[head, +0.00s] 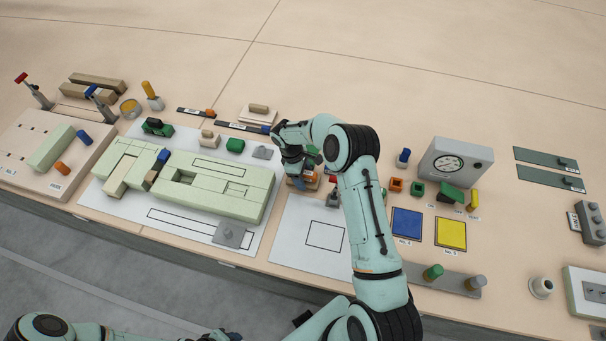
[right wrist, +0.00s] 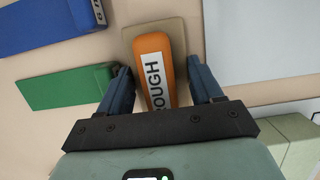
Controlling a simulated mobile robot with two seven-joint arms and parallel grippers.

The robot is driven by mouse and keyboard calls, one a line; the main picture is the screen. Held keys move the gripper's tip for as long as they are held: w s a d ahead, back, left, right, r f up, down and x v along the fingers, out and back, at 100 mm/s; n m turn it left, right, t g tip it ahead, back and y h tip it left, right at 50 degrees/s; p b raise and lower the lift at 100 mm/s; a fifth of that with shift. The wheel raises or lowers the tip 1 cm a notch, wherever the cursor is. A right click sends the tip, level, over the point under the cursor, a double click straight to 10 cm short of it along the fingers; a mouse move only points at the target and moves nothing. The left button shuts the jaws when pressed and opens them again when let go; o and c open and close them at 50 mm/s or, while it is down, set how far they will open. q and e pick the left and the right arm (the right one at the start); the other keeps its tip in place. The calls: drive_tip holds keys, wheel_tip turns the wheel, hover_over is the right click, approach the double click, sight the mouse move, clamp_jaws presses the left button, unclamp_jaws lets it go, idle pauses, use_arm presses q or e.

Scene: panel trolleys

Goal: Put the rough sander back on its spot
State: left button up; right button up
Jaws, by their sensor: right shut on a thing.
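The rough sander (right wrist: 156,68) has an orange grip marked ROUGH and a beige base. In the right wrist view it lies between the two blue fingers of my right gripper (right wrist: 160,90), which is shut on it. In the head view my right gripper (head: 297,170) points down right of the pale green panel, and an orange bit of the sander (head: 306,182) shows below it. My arm hides much of it there. I cannot tell whether the sander touches the table. Part of my left gripper (head: 216,335) shows at the bottom edge; its fingers are unclear.
A green block (right wrist: 68,88) and a blue block (right wrist: 50,25) lie beside the sander. The pale green panel (head: 245,203) stands on a white sheet left of it. A gauge box (head: 456,163), small coloured parts and blue and yellow pads (head: 451,232) stand to the right.

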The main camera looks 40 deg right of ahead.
drive_tip(key=shift+s+a+f, duration=0.1)
drive_tip(key=shift+s+f, duration=0.1)
drive_tip(key=shift+f, duration=0.6)
drive_tip(key=o, duration=1.2)
drive_tip(key=shift+o, duration=0.8)
drive_tip(key=shift+f, duration=0.2)
drive_tip(key=shift+a, duration=0.1)
drive_tip(key=v, duration=1.3)
drive_tip(key=shift+w+d+r, duration=0.25)
drive_tip(key=shift+d+r, duration=0.1)
drive_tip(key=shift+r, duration=0.55)
